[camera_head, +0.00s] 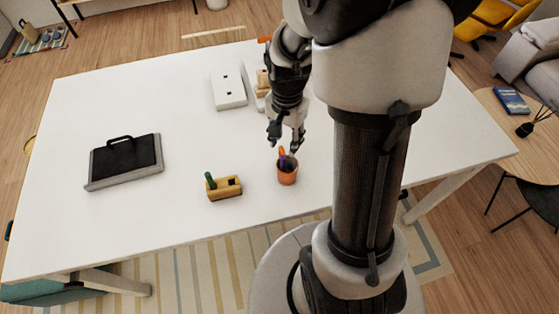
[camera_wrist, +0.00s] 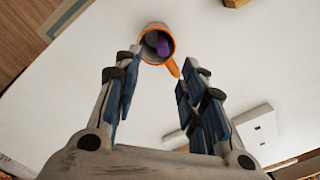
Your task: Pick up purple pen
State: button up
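The purple pen (camera_head: 283,162) stands in an orange cup (camera_head: 287,176) near the front of the white table, beside an orange item (camera_head: 281,151) that sticks out of the same cup. In the wrist view the purple pen (camera_wrist: 163,47) shows inside the cup (camera_wrist: 146,57), and the orange item (camera_wrist: 173,68) leans out over the rim. My gripper (camera_head: 286,143) is open and points down just above and behind the cup. In the wrist view its fingers (camera_wrist: 158,75) are spread with nothing between them, and the cup lies beyond the fingertips. The pen's lower part is hidden in the cup.
On the white table (camera_head: 180,110), a wooden holder with a green item (camera_head: 224,188) stands left of the cup. A black and grey case (camera_head: 125,161) lies far left. A white box (camera_head: 228,90) is behind my gripper. The table's middle left is clear.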

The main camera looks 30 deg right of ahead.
aim_at(283, 157)
notch_tip(283, 157, down, 4)
jog(key=shift+f+b, duration=0.2)
jog(key=shift+b, duration=0.15)
jog(key=f, duration=0.1)
jog(key=f+b, duration=0.1)
jog(key=f, duration=0.3)
jog(key=shift+a+f, duration=0.1)
jog(key=shift+a, duration=0.2)
jog(key=shift+c, duration=0.5)
grip_shut()
